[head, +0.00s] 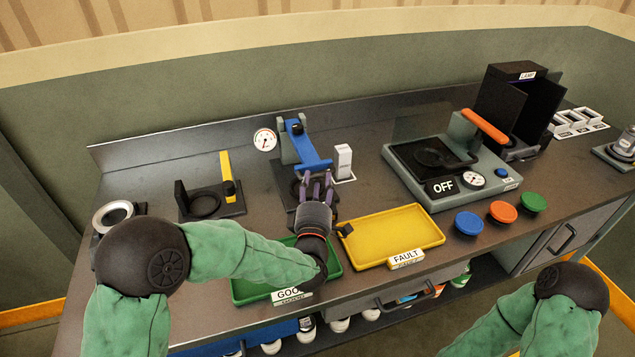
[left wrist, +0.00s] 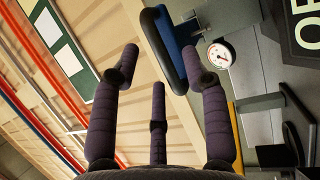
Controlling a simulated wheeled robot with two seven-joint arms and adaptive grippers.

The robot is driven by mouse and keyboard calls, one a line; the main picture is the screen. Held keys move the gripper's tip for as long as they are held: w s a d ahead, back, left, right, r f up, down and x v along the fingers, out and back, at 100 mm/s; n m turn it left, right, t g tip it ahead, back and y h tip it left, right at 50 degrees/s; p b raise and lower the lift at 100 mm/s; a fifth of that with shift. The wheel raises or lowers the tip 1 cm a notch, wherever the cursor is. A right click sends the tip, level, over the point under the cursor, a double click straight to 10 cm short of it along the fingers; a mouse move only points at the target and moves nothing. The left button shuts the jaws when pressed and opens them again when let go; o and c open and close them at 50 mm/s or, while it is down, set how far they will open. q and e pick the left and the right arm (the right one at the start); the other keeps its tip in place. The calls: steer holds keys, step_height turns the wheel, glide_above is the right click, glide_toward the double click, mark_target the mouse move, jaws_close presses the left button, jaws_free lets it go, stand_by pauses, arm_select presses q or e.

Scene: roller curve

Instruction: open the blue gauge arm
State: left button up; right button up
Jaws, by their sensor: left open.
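The blue gauge arm (head: 308,148) is at the back of the bench on a grey bracket with a black knob. It slopes down toward the front. A round dial (head: 264,139) stands to its left. My left gripper (head: 316,180) is open, its purple-grey fingers just in front of and below the arm's near end. In the left wrist view the blue arm (left wrist: 172,52) shows beyond the open fingertips (left wrist: 166,77), close to the right finger; I cannot tell whether they touch. The dark base under the arm is partly hidden by my gripper. My right gripper is out of view.
A green GOOD tray (head: 240,291) and a yellow FAULT tray (head: 390,235) lie in front. A black stand with a yellow lever (head: 227,170) is at left. A small white block (head: 343,160) stands close right of the arm. A tester (head: 445,165) marked OFF is farther right.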

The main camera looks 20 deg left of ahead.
arm_select(q)
steer(key=shift+w+a+r, duration=0.1)
steer(key=shift+w+r, duration=0.05)
steer(key=shift+w, duration=0.45)
jaws_close()
